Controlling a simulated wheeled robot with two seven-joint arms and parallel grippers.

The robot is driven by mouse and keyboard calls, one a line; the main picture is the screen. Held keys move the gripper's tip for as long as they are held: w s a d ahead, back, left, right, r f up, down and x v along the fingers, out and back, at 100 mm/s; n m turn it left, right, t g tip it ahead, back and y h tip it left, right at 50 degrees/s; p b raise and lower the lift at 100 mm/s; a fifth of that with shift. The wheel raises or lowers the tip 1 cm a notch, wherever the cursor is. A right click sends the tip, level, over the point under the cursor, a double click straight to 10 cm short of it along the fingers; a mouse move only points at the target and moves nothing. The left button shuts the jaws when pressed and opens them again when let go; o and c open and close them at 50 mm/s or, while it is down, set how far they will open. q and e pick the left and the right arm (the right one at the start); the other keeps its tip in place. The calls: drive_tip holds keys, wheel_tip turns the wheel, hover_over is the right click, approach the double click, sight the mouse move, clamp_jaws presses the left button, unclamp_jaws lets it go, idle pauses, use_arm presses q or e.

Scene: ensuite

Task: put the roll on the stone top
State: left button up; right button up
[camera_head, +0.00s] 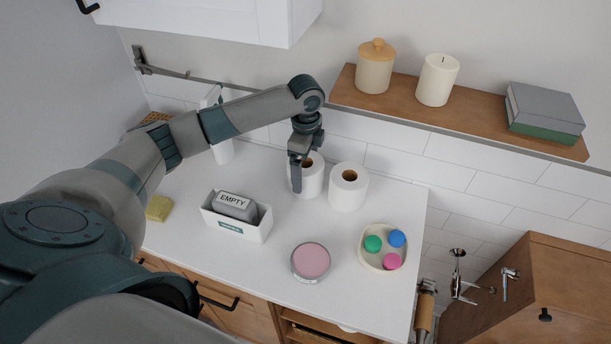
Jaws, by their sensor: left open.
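Two white paper rolls stand upright side by side on the white stone top (270,275). The left roll (313,180) is partly hidden by my left gripper (296,188), which points down at its left side. The right roll (348,188) stands clear of the gripper. My left gripper is open; whether a finger is inside the roll's core or just in front of it is hard to tell. My right gripper is not in view.
On the top are a white bin (237,228) holding a grey block marked EMPTY, a pink-lidded tin (311,262), a dish (367,257) with coloured balls, and a yellow sponge (159,208). A wooden shelf (480,108) hangs behind, and a white cabinet (215,18) above.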

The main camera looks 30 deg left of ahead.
use_arm(q)
wheel_tip(320, 180, up, 8)
drive_tip(key=b, duration=0.2)
idle(0.7)
